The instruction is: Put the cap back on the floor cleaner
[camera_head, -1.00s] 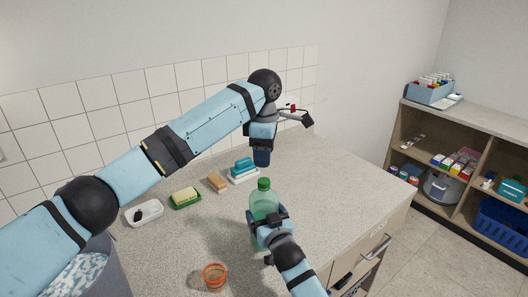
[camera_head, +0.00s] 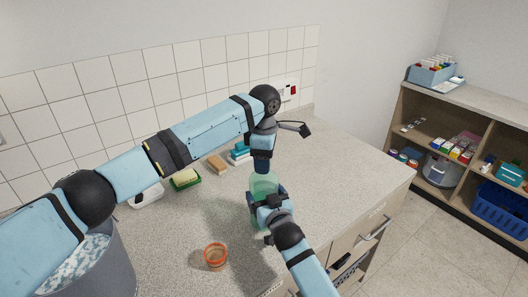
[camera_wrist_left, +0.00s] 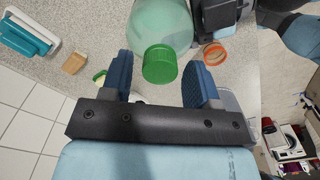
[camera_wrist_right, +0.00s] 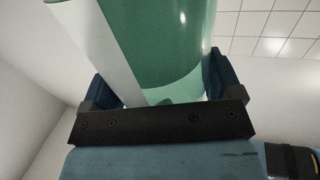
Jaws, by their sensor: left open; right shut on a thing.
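The floor cleaner is a translucent green bottle (camera_head: 264,186), upright on the counter. Its green cap (camera_wrist_left: 160,64) sits at the bottle's top in the left wrist view; whether it is fully seated I cannot tell. My left gripper (camera_head: 262,166) is above the bottle, open, with one finger on each side of the cap and gaps between; it hides the cap in the head view. My right gripper (camera_head: 266,203) is shut around the bottle's body, which also fills the right wrist view (camera_wrist_right: 165,40).
A small orange-rimmed cup (camera_head: 215,256) stands in front of the bottle. A grey bucket (camera_head: 95,262) is at left. The counter's right side is clear.

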